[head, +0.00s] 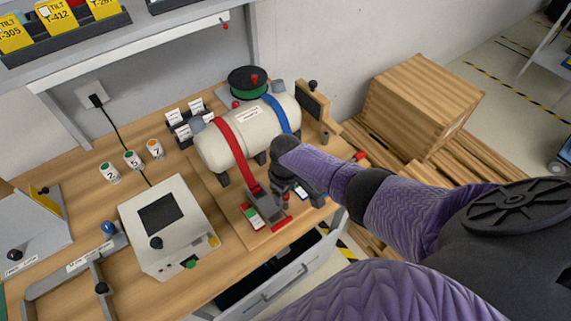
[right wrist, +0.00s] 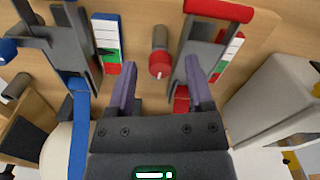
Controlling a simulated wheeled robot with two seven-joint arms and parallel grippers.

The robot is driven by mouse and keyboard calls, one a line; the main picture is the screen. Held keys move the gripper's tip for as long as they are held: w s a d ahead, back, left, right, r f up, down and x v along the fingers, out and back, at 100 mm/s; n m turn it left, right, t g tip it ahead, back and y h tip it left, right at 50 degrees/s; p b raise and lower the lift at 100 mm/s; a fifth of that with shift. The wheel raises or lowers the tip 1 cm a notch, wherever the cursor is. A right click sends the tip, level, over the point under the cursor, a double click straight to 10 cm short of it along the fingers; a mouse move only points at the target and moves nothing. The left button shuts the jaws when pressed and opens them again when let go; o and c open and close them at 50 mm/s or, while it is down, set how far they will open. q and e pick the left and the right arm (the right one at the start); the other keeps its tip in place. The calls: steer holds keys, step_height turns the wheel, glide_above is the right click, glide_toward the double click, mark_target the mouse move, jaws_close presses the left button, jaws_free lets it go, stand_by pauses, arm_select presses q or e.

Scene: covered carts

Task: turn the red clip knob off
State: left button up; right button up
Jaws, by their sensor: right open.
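The red clip (head: 263,207) stands at the end of the red strap (head: 238,150), on the board in front of the cream tank (head: 222,150). In the right wrist view the clip (right wrist: 198,50) has a red lever bar and a red-green-white label beside it. The red-ended knob (right wrist: 159,64) lies left of the clip in that view. My right gripper (right wrist: 161,66) is open, its fingertips on either side of the knob in the picture; contact cannot be told. My left gripper is not in view.
The blue clip (right wrist: 75,50) with its blue-topped label (right wrist: 106,35) and blue knob is close on the left in the wrist view. A white control box (head: 165,225) stands left of the clips. A wooden crate (head: 420,100) is beyond the bench's right side.

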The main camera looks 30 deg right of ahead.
step_height(320, 180, up, 10)
steer(key=p, duration=0.4)
